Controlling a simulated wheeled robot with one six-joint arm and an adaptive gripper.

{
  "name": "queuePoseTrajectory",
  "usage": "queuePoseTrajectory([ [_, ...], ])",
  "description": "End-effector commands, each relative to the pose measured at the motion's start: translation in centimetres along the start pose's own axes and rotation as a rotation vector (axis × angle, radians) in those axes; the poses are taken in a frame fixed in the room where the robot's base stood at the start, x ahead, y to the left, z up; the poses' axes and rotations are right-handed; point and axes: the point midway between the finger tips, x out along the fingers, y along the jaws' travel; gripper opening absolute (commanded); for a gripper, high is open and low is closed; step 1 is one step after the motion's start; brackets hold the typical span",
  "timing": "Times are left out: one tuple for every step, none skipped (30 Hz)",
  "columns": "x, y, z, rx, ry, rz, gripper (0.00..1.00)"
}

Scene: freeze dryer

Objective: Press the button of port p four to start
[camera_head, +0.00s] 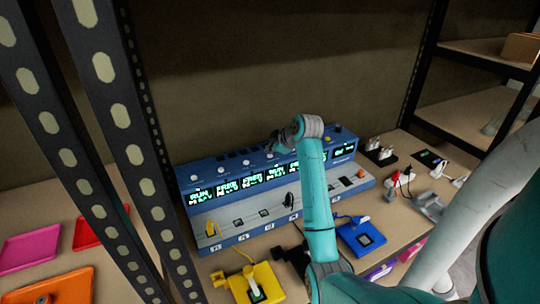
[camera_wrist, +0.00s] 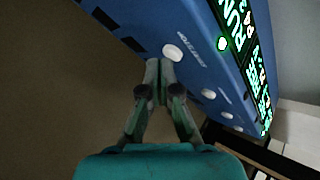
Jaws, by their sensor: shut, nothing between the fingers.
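The blue device (camera_head: 215,171) stands on the shelf, with a row of green-lit displays on its front and round white buttons along its top. The fourth display from the left (camera_head: 275,172) seems to read RUN; port labels are too small to read. My gripper (camera_head: 279,143) is over the device's top near the middle, partly hidden by my wrist. In the wrist view my gripper (camera_wrist: 159,66) is shut and empty, its tips right beside a white button (camera_wrist: 172,53). I cannot tell whether they touch it. A lit display (camera_wrist: 235,25) reading RUN is to its right.
Cables and plugs sit along the device's front, including a yellow plug (camera_head: 215,230). A yellow box (camera_head: 265,280) and a blue box (camera_head: 362,238) lie before it. A power strip (camera_head: 380,155) stands at right. Dark rack posts (camera_head: 125,120) rise at left.

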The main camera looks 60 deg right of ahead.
Motion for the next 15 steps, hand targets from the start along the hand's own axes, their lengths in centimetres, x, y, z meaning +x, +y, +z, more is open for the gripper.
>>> queuePoseTrajectory([
  [-0.19,0.16,-0.14,0.0,0.0,0.001,0.0],
  [-0.27,0.21,-0.2,0.0,0.0,0.001,0.0],
  [-0.36,0.28,-0.27,0.0,0.001,0.001,0.0],
  [-0.41,0.31,-0.3,0.0,0.0,0.001,0.0],
  [-0.44,0.32,-0.32,0.0,0.0,0.001,0.0],
  [-0.45,0.33,-0.33,0.0,0.0,0.001,0.0],
  [-0.45,0.32,-0.32,0.0,0.0,0.001,0.0],
  [-0.45,0.32,-0.32,0.0,0.0,0.001,0.0],
  [-0.45,0.32,-0.32,0.0,0.0,0.001,0.0],
  [-0.45,0.32,-0.32,0.0,0.0,0.001,0.0],
  [-0.45,0.32,-0.32,0.0,0.0,0.001,0.0],
  [-0.46,0.34,-0.33,0.0,0.0,0.001,0.0],
  [-0.5,0.37,-0.37,0.0,0.001,0.001,0.0],
  [-0.57,0.43,-0.42,0.0,0.001,0.001,0.0],
  [-0.72,0.56,-0.54,0.0,0.001,0.002,0.0],
])
